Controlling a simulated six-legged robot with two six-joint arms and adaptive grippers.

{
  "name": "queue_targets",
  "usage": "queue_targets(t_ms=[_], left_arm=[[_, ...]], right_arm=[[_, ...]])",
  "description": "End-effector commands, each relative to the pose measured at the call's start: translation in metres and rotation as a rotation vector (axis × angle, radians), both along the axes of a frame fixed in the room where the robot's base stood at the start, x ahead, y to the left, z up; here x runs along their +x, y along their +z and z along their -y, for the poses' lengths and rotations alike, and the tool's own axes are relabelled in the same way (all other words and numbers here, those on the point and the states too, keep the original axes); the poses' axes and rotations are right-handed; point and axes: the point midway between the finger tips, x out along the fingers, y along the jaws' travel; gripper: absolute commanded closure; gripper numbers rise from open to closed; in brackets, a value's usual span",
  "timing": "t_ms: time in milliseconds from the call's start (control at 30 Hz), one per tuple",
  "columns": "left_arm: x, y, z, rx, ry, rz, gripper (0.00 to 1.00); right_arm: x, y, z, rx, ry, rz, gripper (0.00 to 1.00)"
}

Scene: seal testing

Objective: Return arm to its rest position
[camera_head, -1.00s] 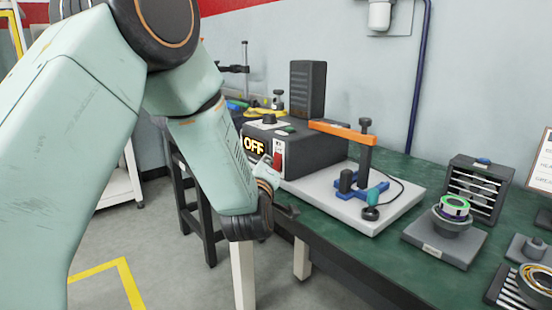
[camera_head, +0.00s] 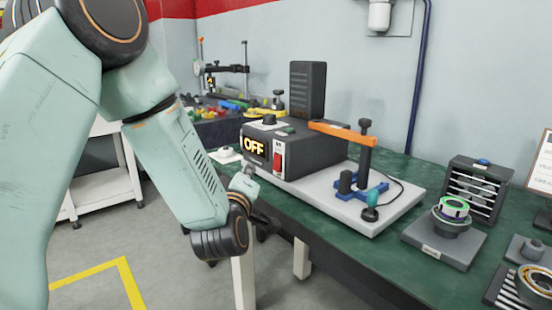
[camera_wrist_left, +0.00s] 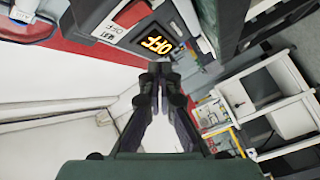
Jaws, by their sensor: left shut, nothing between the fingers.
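My left arm comes in from the left in the head view, bent down in front of the bench. Its left gripper (camera_head: 264,222) is small, dark and partly hidden at the bench's front edge, below the black control box (camera_head: 310,152) with the lit "OFF" display. The wrist view shows the left gripper (camera_wrist_left: 160,75) shut, its two dark fingers together and empty. In that view the "OFF" display (camera_wrist_left: 156,45) appears just beyond the fingertips. My right gripper is not in view.
The green bench (camera_head: 310,213) carries a test stand with an orange lever (camera_head: 343,132), a dark block holding a green-ringed part (camera_head: 454,208) and a slotted rack (camera_head: 476,187). A white shelf (camera_head: 105,188) stands at the left. Open floor lies before the bench.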

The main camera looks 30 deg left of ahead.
Motion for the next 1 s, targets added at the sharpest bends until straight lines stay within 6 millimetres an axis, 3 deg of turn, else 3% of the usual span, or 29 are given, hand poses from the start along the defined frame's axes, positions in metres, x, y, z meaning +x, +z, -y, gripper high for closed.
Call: queue_targets(t_ms=[567, 667, 767, 833, 1000], left_arm=[[-0.002, 0.000, -0.001, 0.007, 0.000, -0.002, 1.00], [-0.001, -0.010, 0.003, 0.054, -0.019, -0.070, 1.00], [-0.006, -0.044, 0.023, 0.143, -0.109, -0.253, 1.00], [-0.018, -0.080, 0.042, 0.215, -0.200, -0.417, 1.00], [-0.070, -0.162, 0.078, 0.340, -0.408, -0.751, 1.00]], right_arm=[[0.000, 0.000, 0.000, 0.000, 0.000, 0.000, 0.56], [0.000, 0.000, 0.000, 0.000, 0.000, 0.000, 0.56], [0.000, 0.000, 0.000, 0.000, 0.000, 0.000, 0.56], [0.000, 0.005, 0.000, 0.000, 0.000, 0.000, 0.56], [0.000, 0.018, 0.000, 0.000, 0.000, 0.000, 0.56]])
